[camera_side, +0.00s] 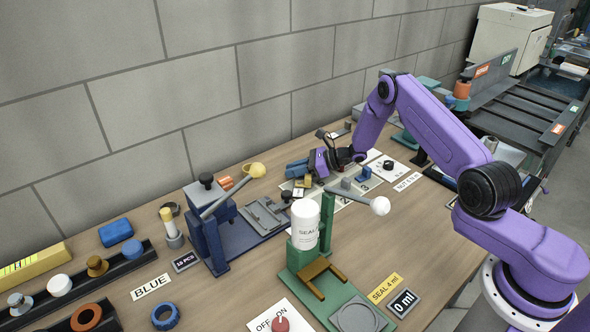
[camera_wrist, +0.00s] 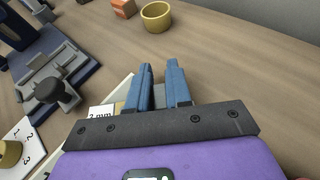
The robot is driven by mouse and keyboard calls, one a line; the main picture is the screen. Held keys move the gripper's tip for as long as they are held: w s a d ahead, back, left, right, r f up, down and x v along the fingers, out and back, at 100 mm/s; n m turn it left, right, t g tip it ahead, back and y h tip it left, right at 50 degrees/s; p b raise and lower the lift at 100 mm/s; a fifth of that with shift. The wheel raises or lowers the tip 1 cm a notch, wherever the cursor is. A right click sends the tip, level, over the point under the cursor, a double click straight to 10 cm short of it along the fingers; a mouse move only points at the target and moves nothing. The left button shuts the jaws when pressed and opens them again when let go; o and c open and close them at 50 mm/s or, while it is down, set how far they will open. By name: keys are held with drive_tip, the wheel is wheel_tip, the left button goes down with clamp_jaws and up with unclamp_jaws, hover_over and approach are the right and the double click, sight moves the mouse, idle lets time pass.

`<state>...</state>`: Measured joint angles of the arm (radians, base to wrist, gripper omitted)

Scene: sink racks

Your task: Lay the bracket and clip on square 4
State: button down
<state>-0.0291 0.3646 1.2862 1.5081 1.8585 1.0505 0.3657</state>
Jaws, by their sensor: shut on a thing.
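My gripper (camera_side: 297,170) is at the far middle of the bench in the side view, low over the pale board. In the wrist view its two blue fingers (camera_wrist: 162,82) are closed around a small grey piece (camera_wrist: 159,97), mostly hidden between them; I cannot tell whether it is the bracket or the clip. A blue block (camera_side: 364,173) and a grey block (camera_side: 345,183) sit on the pale board (camera_side: 352,200) to the right of the gripper. The number 4 of a square is not legible in either view.
A blue fixture with a yellow-knobbed lever (camera_side: 253,170) stands left of the gripper. A green press with a white bottle (camera_side: 305,225) and white-knobbed lever (camera_side: 379,206) stands in front.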

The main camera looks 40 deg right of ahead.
drive_tip(key=c, duration=1.1)
unclamp_jaws()
drive_tip(key=shift+o, duration=0.2)
drive_tip(key=v, duration=1.2)
